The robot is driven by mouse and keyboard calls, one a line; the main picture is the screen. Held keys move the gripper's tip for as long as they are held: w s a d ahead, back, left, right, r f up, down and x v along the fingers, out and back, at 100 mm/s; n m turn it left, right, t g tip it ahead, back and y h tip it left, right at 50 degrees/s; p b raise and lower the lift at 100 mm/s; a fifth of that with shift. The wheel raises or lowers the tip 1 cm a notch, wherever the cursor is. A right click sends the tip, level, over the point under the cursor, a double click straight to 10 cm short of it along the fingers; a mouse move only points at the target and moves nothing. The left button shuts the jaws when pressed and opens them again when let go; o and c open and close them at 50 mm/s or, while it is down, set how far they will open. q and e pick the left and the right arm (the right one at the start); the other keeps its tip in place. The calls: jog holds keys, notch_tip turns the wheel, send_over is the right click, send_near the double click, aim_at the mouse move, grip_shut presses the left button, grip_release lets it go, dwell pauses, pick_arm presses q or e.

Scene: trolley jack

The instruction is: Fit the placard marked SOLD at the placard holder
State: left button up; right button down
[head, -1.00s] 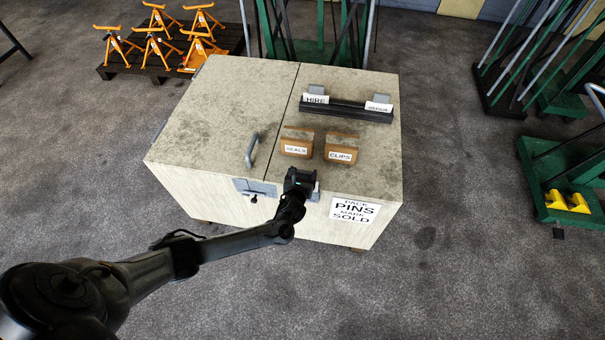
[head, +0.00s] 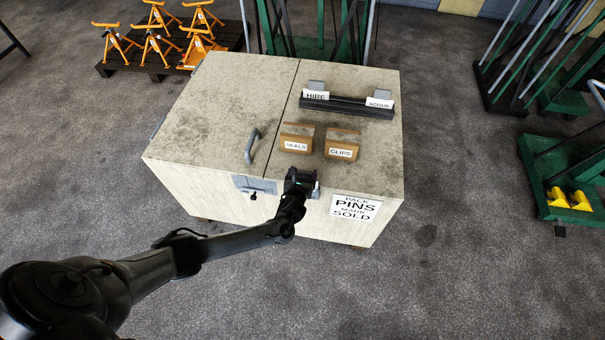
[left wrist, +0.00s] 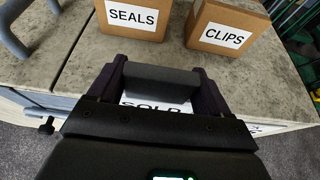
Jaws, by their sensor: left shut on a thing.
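My left gripper (head: 303,178) is at the front edge of the pale cabinet, over its front side. In the left wrist view its two fingers (left wrist: 160,76) are shut on the SOLD placard (left wrist: 152,105), a white plate below a grey bar between the fingers. The lower part of its lettering is hidden by the gripper body. The placard holder (head: 347,107) is a dark rail at the back right of the cabinet top. A HIRE placard (head: 316,95) stands at its left end and a REPAIR placard (head: 380,102) at its right, with a gap between. My right gripper is not in view.
Boxes marked SEALS (head: 296,139) and CLIPS (head: 342,146) stand on the cabinet top between gripper and holder. A grey handle (head: 252,147) rises to the left. The cabinet's left top is clear.

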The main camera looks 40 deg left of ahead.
pick_arm(q)
jog(key=shift+f+b, duration=0.6)
jog(key=shift+f, duration=0.3)
jog(key=shift+f+b, duration=0.7)
jog(key=shift+f, duration=0.35)
jog(key=shift+f+b, duration=0.5)
jog(key=shift+f, duration=0.15)
jog(key=o, duration=1)
jog(key=shift+c, duration=0.2)
jog(key=shift+r, duration=0.1)
jog(key=p+v, duration=0.4)
jog(key=v, duration=0.6)
jog(key=shift+s+d, duration=0.2)
jog(key=shift+s, duration=0.1)
